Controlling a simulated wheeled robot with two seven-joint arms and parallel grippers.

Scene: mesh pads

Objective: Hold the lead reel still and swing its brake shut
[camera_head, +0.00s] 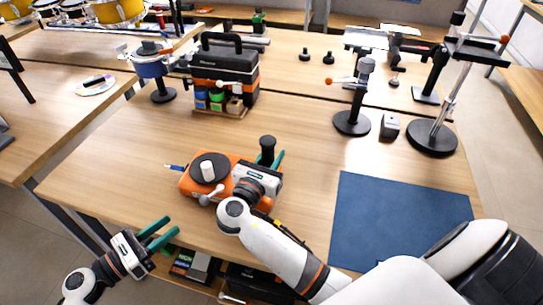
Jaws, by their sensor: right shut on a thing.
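The lead reel (193,184) is an orange body with a dark round disc and a white upright knob on top, lying on the wooden table. A pale lever with a rounded end (209,197), possibly the brake, sits at its front edge. My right gripper (269,155) is at the reel's right side, its green fingers shut around a black upright grip (267,143). The gripper body hides the reel's right part and the grip's lower end. My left gripper (172,226) is open and empty off the table's front edge, left of and below the reel.
A blue mat (400,215) lies at the right. A black and orange toolbox (222,68) stands behind the reel, with a blue pot-like item on a stand (152,64) left of it. Round-based stands (352,122) stand at the back right.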

